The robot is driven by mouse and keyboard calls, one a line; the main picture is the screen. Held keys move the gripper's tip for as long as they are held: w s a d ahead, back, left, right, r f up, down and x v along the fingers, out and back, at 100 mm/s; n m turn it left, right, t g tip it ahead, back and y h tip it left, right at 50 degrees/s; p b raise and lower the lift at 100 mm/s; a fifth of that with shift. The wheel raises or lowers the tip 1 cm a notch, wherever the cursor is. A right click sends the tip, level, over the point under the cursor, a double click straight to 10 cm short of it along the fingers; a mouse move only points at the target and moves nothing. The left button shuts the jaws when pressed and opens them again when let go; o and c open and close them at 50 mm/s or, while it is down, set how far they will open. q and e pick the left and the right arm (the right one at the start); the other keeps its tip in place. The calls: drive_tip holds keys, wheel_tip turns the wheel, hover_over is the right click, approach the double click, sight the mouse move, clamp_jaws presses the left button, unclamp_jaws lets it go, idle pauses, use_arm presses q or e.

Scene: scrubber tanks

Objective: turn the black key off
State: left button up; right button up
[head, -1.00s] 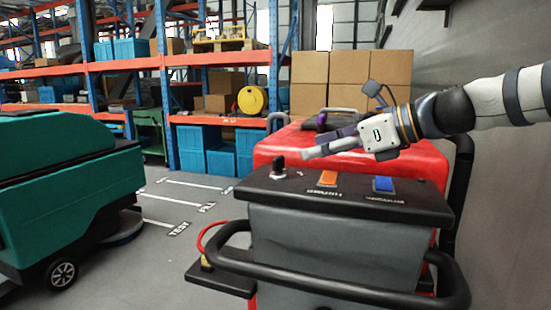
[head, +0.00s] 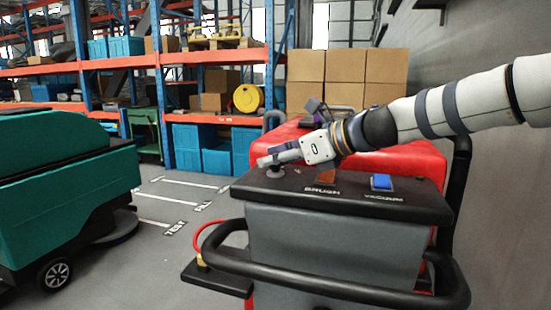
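The black key (head: 276,172) stands at the left end of the dark control panel (head: 300,190) on the red and grey scrubber. My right gripper (head: 264,161) comes in from the right, with its fingertips at the top of the key and partly covering it. I cannot tell whether the fingers touch the key or how far apart they are. The orange brush switch (head: 326,176) and the blue vacuum switch (head: 382,182) sit to the right of the key on the panel. My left gripper is not in view.
A black handlebar (head: 330,285) curves around the front of the scrubber. A teal scrubber (head: 65,190) stands at the left on open grey floor. Racks with blue bins (head: 190,146) and a stack of cardboard boxes (head: 345,68) are behind.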

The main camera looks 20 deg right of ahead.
drive_tip(key=shift+w+f+n+g+y+b, duration=0.1)
drive_tip(key=shift+f+n+g+y+b, duration=0.15)
drive_tip(key=shift+n+g, duration=0.2)
drive_tip(key=shift+w+f+n+g+y+b, duration=0.1)
drive_tip(key=shift+n+g+y+b, duration=0.05)
drive_tip(key=shift+n+g+y, duration=0.25)
drive_tip(key=shift+n+g, duration=0.35)
drive_tip(key=shift+s+r+y, duration=0.15)
drive_tip(key=shift+y, duration=0.2)
drive_tip(key=shift+r+n+g, duration=0.15)
drive_tip(key=shift+n+g, duration=0.15)
drive_tip(key=o, duration=1.2)
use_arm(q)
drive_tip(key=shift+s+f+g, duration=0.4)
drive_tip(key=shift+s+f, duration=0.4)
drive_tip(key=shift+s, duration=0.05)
use_arm(e)
drive_tip(key=v, duration=1.2)
drive_tip(key=shift+s, duration=0.1)
